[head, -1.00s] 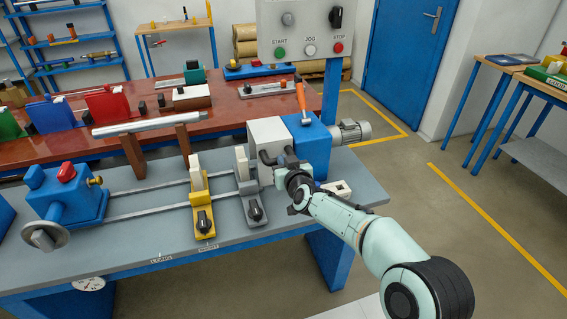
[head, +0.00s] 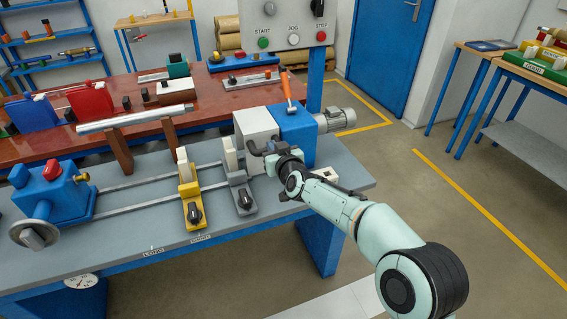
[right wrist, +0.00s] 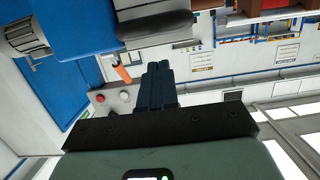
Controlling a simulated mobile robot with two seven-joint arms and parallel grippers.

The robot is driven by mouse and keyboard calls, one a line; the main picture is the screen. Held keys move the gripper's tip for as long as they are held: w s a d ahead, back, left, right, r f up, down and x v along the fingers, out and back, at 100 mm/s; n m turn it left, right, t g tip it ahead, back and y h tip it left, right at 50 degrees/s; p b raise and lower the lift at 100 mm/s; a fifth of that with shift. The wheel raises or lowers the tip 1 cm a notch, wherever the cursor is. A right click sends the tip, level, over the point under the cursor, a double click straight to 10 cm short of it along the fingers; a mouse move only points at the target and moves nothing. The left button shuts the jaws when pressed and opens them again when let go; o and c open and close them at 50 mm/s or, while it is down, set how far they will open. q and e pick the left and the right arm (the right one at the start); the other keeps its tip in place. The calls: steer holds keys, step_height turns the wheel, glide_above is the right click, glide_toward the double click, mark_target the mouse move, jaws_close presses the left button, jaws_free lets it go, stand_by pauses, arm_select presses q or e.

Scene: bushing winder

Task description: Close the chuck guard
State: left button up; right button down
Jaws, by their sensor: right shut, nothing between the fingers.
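A pale grey-white box-shaped cover (head: 256,128), which looks like the chuck guard, stands against the blue headstock (head: 297,135) on the bench. I cannot tell how far open it is. A dark curved bar (head: 256,149) shows at its lower front. My right gripper (head: 270,160) is at that bar, in front of the cover; I cannot tell whether they touch. In the right wrist view its fingers (right wrist: 160,82) are together and empty, below a dark rounded part (right wrist: 157,28) beside blue housing. My left gripper is out of view.
An orange-handled lever (head: 287,88) stands up from the headstock, with a motor (head: 336,119) to its right. Grey (head: 241,190) and yellow (head: 190,200) supports stand left of my gripper on the rails. A control panel (head: 290,22) is behind.

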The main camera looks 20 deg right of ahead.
steer(key=v, duration=1)
steer(key=s+a+f+m+g+p, duration=0.1)
steer(key=s+f+g+p, duration=0.4)
steer(key=f, duration=1)
steer(key=s+a+f+g+p, duration=0.1)
steer(key=s+f+g, duration=0.3)
steer(key=s+f, duration=0.75)
arm_select(q)
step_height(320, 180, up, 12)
steer(key=p, duration=0.5)
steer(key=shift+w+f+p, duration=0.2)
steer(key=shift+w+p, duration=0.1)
arm_select(e)
steer(key=s+a+f+m+g+y, duration=0.1)
steer(key=s+f, duration=0.3)
steer(key=s, duration=0.4)
steer(key=s+a+f+m+g+y, duration=0.1)
steer(key=s+f+g, duration=0.3)
steer(key=s, duration=0.4)
steer(key=s+a+f+m+g+y, duration=0.1)
steer(key=s+a+f+g, duration=0.1)
steer(key=s+f, duration=0.3)
steer(key=s+a, duration=0.1)
steer(key=s, duration=0.1)
steer(key=shift+s+a+g, duration=0.3)
steer(key=shift+s, duration=0.1)
steer(key=shift+f, duration=0.1)
